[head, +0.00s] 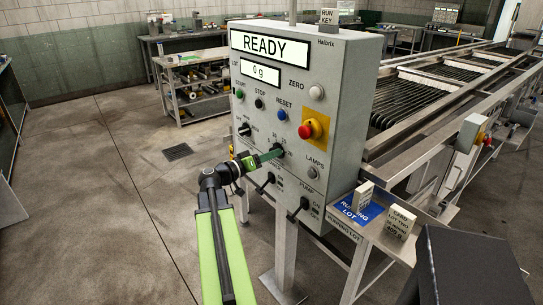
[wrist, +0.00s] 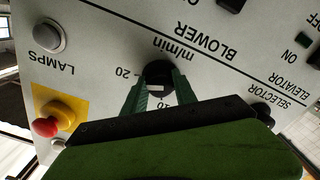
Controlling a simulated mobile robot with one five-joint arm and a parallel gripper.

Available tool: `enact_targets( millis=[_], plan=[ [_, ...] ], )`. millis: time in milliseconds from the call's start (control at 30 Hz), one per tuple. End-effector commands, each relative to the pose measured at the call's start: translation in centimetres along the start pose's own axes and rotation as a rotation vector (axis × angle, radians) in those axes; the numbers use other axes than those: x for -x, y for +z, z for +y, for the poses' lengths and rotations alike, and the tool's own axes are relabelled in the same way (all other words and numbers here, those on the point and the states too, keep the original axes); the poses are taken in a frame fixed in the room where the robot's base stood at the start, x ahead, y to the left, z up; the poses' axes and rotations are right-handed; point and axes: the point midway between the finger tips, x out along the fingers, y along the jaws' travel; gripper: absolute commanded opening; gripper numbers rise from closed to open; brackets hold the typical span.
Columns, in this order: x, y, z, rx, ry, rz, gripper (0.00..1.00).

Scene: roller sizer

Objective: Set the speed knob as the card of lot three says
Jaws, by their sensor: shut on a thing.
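The speed knob (head: 277,148) is a black dial on the front of the grey control panel (head: 345,100), with a number scale around it. My gripper (head: 269,156) is at the knob, its green fingers reaching in from the left. In the wrist view the panel is upside down, and the fingers (wrist: 158,88) are shut on the black knob (wrist: 158,70), one on each side. "20", "10" and "m/min" show around it; the exact setting cannot be told. A card (head: 400,222) reading "CARD LOT TWO" stands on the side shelf. Another card (head: 362,197) there is unreadable.
A red emergency stop (head: 309,130) sits right of the knob. Black switches (head: 265,183) lie below it. A blue "RUNNING LOT" plate (head: 345,209) lies on the shelf. The floor at left is clear.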

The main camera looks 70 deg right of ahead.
Motion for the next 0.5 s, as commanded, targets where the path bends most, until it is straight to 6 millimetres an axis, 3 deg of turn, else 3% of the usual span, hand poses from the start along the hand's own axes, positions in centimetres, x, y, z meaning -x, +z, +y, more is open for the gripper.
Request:
enact_targets(
  millis=[500],
  plan=[
    [-0.03,0.22,0.07,-0.119,0.003,-0.006,0.00]
  ],
)
